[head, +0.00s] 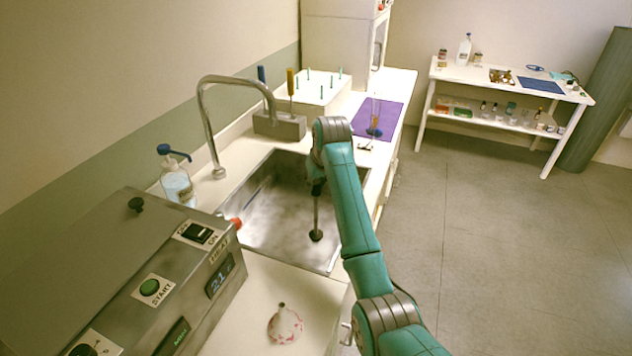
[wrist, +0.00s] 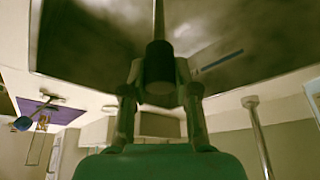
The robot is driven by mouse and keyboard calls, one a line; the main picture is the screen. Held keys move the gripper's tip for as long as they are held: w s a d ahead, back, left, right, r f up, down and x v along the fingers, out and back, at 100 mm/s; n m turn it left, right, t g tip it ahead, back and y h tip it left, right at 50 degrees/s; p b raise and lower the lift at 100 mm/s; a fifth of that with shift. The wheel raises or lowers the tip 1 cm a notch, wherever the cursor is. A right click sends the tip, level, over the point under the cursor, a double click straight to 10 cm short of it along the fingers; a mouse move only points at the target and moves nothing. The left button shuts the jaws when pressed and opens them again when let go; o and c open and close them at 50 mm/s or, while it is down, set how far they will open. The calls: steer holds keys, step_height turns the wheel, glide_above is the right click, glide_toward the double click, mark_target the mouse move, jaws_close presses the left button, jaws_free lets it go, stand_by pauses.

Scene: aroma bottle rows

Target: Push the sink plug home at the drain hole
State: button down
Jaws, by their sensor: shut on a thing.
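My gripper (head: 316,188) is over the steel sink (head: 268,222), its fingers pointing down. In the wrist view my gripper (wrist: 160,85) is shut on the dark cylindrical handle (wrist: 159,62) of a thin rod (wrist: 158,20). In the head view the rod (head: 316,212) hangs nearly upright below the gripper. A dark round piece (head: 316,236) shows at its lower end, low over or on the sink floor; it looks like the sink plug. I cannot tell whether it touches the floor. No drain hole can be made out; it may be hidden under this piece.
A tall curved faucet (head: 208,125) rises at the sink's back edge. A soap bottle (head: 177,184) and a grey machine (head: 150,275) stand left. A tool holder (head: 278,126) and purple mat (head: 378,116) lie beyond. A whitish conical object (head: 285,325) is on the near counter.

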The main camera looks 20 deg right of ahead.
steer(key=shift+f, duration=0.3)
steer(key=c, duration=0.8)
jaws_free()
steer(key=shift+v, duration=6)
